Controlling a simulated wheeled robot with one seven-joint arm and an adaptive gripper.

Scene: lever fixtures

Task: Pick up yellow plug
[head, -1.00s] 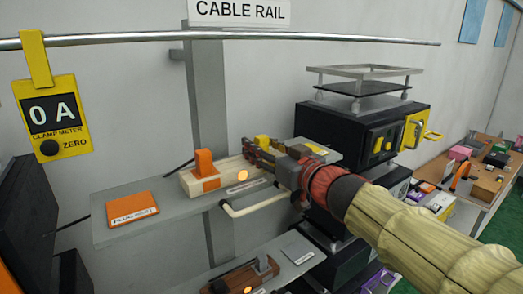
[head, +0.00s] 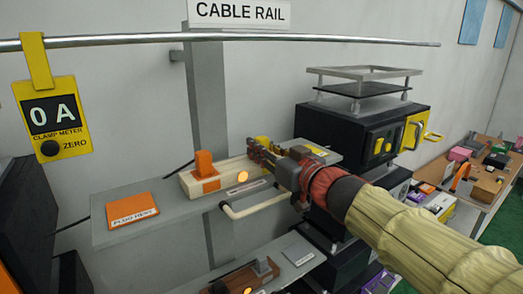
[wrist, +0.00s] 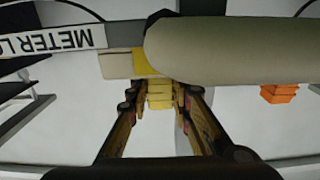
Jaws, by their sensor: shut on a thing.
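The yellow plug (wrist: 160,98) shows in the wrist view as a ribbed yellow block between the two fingers. My gripper (wrist: 160,92) is shut on it, one finger on each side. In the head view a bit of yellow (head: 262,141) shows just behind the fingers of my gripper (head: 253,150), over the wooden block (head: 232,174). The fingers hide most of the plug there. I cannot tell whether the plug is clear of the block.
An orange plug (head: 204,164) stands at the block's left end. A pale bar handle (head: 256,206) juts out in front of the shelf. An orange plate (head: 132,210) lies on the left shelf. A black device (head: 345,125) stands behind right. A rail runs above.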

